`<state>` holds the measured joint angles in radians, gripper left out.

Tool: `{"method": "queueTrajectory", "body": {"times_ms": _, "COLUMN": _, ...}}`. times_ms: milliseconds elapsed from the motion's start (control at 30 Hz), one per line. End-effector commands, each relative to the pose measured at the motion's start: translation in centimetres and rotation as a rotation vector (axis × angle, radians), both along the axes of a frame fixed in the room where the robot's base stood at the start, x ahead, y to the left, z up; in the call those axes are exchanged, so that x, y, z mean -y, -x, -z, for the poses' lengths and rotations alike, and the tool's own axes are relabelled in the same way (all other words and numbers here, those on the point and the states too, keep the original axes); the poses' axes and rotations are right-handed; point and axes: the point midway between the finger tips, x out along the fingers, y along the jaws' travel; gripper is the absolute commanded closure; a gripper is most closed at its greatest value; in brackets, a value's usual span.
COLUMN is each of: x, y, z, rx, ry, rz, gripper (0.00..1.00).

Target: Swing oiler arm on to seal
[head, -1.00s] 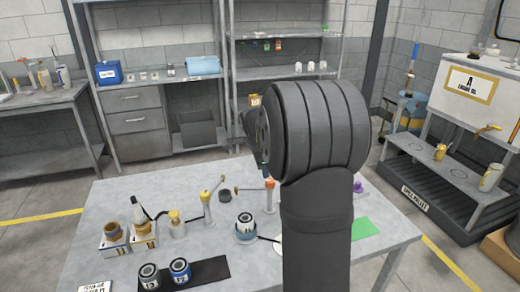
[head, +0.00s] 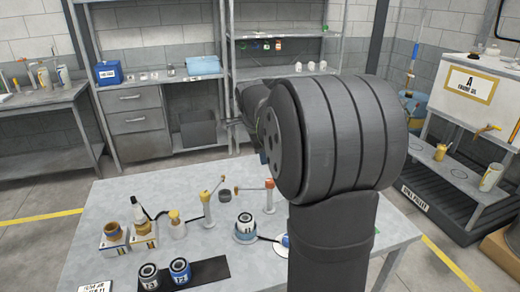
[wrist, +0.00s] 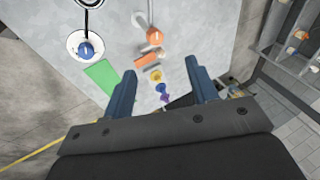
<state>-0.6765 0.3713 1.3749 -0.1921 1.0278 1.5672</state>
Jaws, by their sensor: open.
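An oiler post with a yellow cap (head: 207,197) stands on the table, its thin arm angled up to the right. An orange-topped piece (wrist: 154,37) shows beyond the fingers.
Bottles and boxes (head: 142,228) stand at the left. The wrist view shows a green card (wrist: 102,78), a white disc with a blue knob (wrist: 74,44), and small yellow, blue and purple pieces (wrist: 161,89).

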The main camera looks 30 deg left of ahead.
Motion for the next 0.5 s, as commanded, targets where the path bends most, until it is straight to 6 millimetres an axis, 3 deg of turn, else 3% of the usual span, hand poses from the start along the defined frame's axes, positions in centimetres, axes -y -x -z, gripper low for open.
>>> {"method": "queueTrajectory", "body": {"times_ms": 67, "x": 0.0, "y": 0.0, "z": 0.0, "rx": 0.000, "ry": 0.000, "rz": 0.000, "gripper": 0.48}}
{"method": "queueTrajectory", "body": {"times_ms": 200, "x": -0.2, "y": -0.2, "z": 0.3, "rx": 0.001, "ry": 0.012, "rz": -0.033, "gripper": 0.76}}
{"method": "queueTrajectory", "body": {"times_ms": 333, "x": -1.2, "y": -0.9, "z": 1.1, "rx": 0.005, "ry": 0.063, "rz": -0.178, "gripper": 1.00}}
{"method": "queueTrajectory", "body": {"times_ms": 500, "x": -3.3, "y": -2.3, "z": 3.1, "rx": 0.023, "ry": 0.171, "rz": -0.496, "gripper": 1.00}}
